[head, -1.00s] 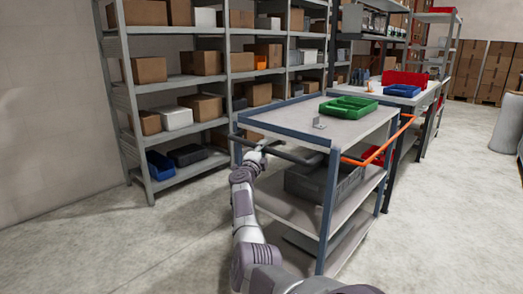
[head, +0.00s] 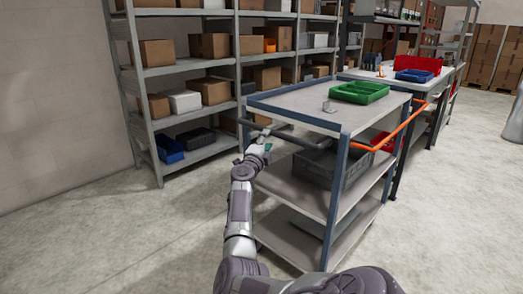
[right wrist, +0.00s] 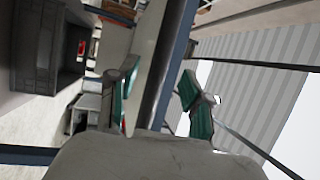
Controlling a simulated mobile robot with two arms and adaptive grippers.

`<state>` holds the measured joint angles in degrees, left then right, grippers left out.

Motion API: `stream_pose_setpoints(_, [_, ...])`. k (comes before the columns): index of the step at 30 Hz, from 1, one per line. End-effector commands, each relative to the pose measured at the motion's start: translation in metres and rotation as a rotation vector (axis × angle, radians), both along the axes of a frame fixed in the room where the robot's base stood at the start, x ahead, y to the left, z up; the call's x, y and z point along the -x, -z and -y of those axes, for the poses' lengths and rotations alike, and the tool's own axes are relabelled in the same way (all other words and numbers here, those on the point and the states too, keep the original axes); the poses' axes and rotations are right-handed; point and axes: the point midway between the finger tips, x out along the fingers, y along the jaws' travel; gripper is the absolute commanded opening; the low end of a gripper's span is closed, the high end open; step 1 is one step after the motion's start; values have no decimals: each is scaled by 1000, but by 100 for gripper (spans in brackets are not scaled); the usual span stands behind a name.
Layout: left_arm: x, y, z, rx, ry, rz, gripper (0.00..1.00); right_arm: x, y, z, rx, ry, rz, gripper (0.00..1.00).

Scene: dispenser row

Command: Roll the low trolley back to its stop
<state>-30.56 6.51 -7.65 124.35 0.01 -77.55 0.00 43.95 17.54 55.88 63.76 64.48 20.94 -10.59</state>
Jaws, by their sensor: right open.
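The trolley (head: 286,101) has a blue-grey frame and several shelves. It stands in the middle of the head view. A dark handle bar (head: 301,139) crosses its near end, and an orange bar (head: 390,140) runs along its right side. My right gripper (head: 266,146) is at the left part of the dark handle. In the right wrist view it (right wrist: 158,95) is open, its green-padded fingers apart, with a blue-grey frame piece showing between them. I cannot tell whether it touches the handle. My left gripper is out of view. No stop is distinguishable.
Shelving (head: 150,72) with boxes stands behind. A workbench (head: 372,74) with red and blue bins is beyond. Floor at left is clear.

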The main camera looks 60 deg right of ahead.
Motion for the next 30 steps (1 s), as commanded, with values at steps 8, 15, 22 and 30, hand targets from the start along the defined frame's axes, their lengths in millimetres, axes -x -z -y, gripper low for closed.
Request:
stream_pose_setpoints(8, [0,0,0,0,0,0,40,8,9,-47,0,2,1,50])
stream_pose_setpoints(15, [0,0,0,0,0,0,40,10,10,-57,1,2,1,50])
stream_pose_setpoints(22, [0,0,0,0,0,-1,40,10,10,-57,1,2,1,50])
stream_pose_setpoints(30, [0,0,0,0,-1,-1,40,10,10,-57,1,2,1,50])
